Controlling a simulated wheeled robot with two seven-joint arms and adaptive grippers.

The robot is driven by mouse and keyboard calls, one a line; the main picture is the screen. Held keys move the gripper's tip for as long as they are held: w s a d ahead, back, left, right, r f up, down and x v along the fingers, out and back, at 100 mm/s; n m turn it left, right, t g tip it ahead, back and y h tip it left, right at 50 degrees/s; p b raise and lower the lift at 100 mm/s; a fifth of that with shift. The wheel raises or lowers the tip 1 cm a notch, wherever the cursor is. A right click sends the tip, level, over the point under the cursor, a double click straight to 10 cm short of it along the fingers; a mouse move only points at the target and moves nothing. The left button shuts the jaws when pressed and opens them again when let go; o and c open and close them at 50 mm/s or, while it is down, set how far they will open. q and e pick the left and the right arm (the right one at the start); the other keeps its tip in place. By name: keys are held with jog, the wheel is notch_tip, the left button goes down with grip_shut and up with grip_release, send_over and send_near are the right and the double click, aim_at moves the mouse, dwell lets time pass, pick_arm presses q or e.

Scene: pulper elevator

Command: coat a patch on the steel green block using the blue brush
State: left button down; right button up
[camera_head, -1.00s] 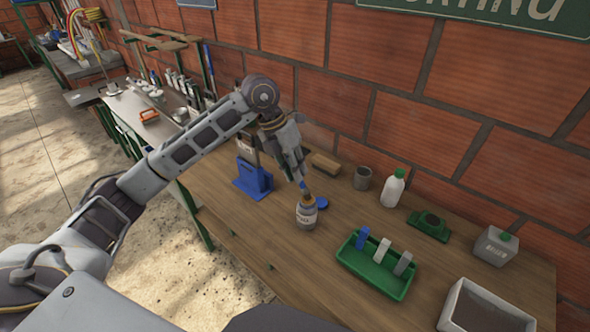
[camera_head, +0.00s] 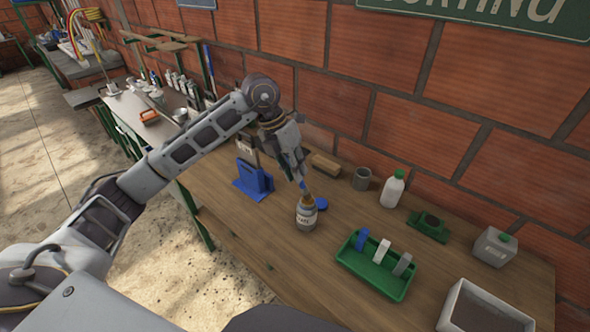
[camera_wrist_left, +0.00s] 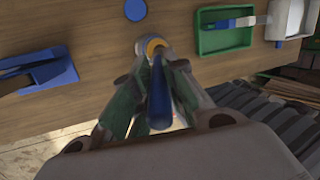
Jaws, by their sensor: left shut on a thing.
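My left gripper (camera_head: 299,172) is shut on the blue brush (camera_wrist_left: 158,98), handle between the fingers. The brush points down at the mouth of a small labelled jar (camera_head: 306,217) on the bench. Its tip is at or inside the opening; I cannot tell how deep. In the left wrist view the jar's rim (camera_wrist_left: 153,46) shows beyond the handle. A green block-like piece with a dark top (camera_head: 430,226) lies at the right back of the bench; I cannot tell whether it is the steel green block. My right gripper is not in view.
A blue lid (camera_head: 320,204) lies beside the jar. A blue stand (camera_head: 252,180) is to its left. A green tray (camera_head: 373,276) holds blue, white and grey pieces.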

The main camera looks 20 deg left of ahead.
pick_arm(q)
jog(key=shift+r+p, duration=1.85)
jog(key=shift+r, duration=1.35)
